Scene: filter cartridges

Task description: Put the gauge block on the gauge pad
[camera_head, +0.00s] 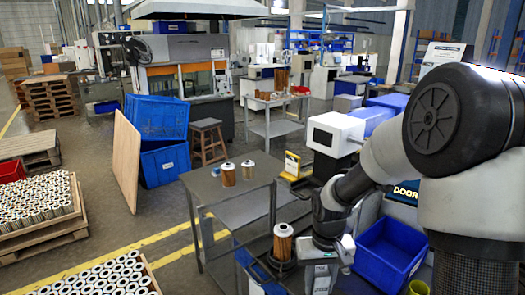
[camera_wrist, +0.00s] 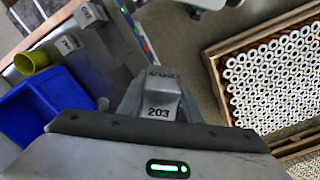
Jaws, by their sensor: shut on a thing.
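My gripper (camera_wrist: 160,118) is shut on a grey block marked 203 (camera_wrist: 158,100), which I take for the gauge block; it sticks out beyond the jaws in the wrist view. In the head view my gripper (camera_head: 330,243) is low, right of the grey table and beside an amber filter cartridge (camera_head: 283,242) that stands upright in a dark round holder. The held block cannot be made out clearly there. I cannot identify the gauge pad for certain in either view.
Two other grey labelled blocks (camera_wrist: 90,15) (camera_wrist: 68,43) show at upper left of the wrist view, near a blue bin (camera_wrist: 42,105) and a yellow cup (camera_wrist: 32,62). Cartridges stand on the grey table (camera_head: 215,180). A crate of white-topped cartridges (camera_wrist: 222,92) is on the right.

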